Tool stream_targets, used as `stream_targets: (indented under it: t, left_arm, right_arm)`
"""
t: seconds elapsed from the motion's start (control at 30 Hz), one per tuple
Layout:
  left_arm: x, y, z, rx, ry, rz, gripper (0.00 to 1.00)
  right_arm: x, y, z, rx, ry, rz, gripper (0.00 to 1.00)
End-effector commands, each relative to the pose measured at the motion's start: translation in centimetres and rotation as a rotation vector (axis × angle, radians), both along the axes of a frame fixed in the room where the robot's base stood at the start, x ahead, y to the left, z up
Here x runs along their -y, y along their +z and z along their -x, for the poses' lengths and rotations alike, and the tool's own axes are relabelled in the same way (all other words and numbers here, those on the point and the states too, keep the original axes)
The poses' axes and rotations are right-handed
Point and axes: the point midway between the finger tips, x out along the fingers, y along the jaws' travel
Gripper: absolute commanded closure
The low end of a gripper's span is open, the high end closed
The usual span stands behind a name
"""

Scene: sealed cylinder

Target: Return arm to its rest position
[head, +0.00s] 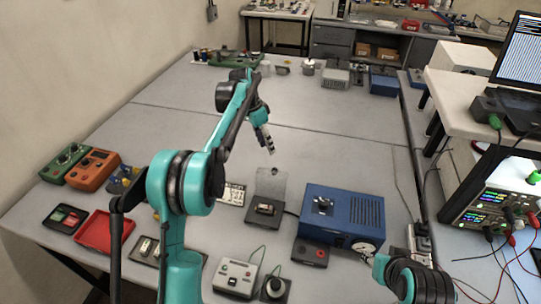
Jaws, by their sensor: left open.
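My left arm comes in from the lower left and reaches over the grey table (330,150). Its gripper (268,143) hangs above the middle of the table, fingers pointing down, open, with nothing seen between them. Below it on the table is a small dark fixture (263,211) with a clear upright plate behind it. A blue box (343,212) with a vent stands to the right of the fixture. Part of my right arm shows at the lower right, near the blue box; its gripper is not seen.
At the left are green and orange meters (93,170) and a red tray (104,232). A control box (237,277) with buttons sits at the front. Several instruments line the back edge. A bench with a monitor (526,52) stands at the right. The table's middle is largely clear.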

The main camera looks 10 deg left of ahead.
Motion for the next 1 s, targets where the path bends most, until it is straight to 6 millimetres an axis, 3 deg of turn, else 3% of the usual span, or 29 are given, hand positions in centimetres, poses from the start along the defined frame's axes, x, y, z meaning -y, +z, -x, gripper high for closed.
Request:
stream_targets:
  t: [0.2, 0.73, 0.87, 1.0]
  left_arm:
    - [-0.4, 1.5, 0.1, 0.001, 0.001, 0.001, 0.56]
    - [-0.3, 2.0, 0.6, 0.008, 0.017, -0.003, 0.56]
    - [0.0, 3.3, 2.7, 0.033, 0.082, -0.026, 0.56]
    - [0.4, 5.0, 6.9, 0.083, 0.199, -0.058, 0.56]
  right_arm:
    - [0.0, 0.0, 0.0, 0.0, 0.0, 0.0, 0.6]
    - [0.0, -0.1, 0.0, 0.0, 0.0, 0.0, 0.6]
    - [0.0, -0.7, 0.0, 0.0, 0.0, 0.0, 0.6]
    - [0.0, -1.6, 0.0, 0.0, 0.0, 0.0, 0.6]
